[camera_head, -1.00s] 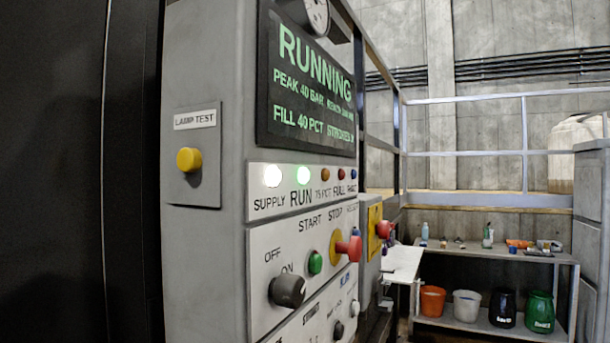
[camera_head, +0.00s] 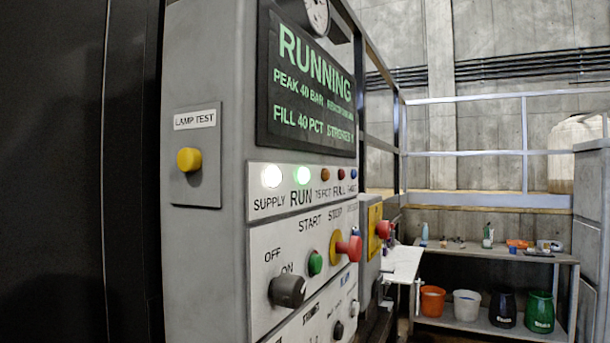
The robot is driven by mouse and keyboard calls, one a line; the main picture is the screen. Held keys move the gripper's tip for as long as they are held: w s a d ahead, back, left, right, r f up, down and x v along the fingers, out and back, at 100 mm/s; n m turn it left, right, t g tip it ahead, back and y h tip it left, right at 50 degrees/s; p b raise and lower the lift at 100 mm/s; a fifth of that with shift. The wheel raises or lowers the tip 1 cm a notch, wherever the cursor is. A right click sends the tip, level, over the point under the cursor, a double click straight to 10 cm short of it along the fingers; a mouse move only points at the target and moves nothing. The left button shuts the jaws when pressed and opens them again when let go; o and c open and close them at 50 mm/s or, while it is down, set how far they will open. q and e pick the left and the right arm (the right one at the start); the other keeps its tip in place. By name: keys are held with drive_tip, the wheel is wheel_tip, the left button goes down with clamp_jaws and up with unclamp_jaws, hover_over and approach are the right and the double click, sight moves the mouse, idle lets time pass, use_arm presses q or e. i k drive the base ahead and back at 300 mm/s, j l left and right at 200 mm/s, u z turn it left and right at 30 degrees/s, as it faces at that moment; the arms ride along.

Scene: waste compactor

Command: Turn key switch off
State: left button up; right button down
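The key switch, seemingly the dark grey rotary knob (camera_head: 287,291) under the OFF and ON labels, sits at the lower left of the white control panel (camera_head: 262,240). Its pointer side faces right, towards ON, though the exact angle is hard to tell. The display (camera_head: 305,88) above reads RUNNING. The SUPPLY lamp (camera_head: 271,176) and the RUN lamp (camera_head: 302,175) are lit. Neither of my grippers is in view.
A green start button (camera_head: 315,263) and a red stop button (camera_head: 349,249) sit right of the knob. A yellow lamp test button (camera_head: 189,160) is on the cabinet's side. A shelf (camera_head: 470,253) with buckets stands at the back right. A dark surface (camera_head: 75,170) fills the left.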

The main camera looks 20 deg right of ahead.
sight(287, 291)
drive_tip(key=i+l+z, duration=0.1)
drive_tip(key=l, duration=0.5)
drive_tip(key=i+l, duration=0.1)
drive_tip(key=l, duration=0.55)
drive_tip(key=z, duration=0.05)
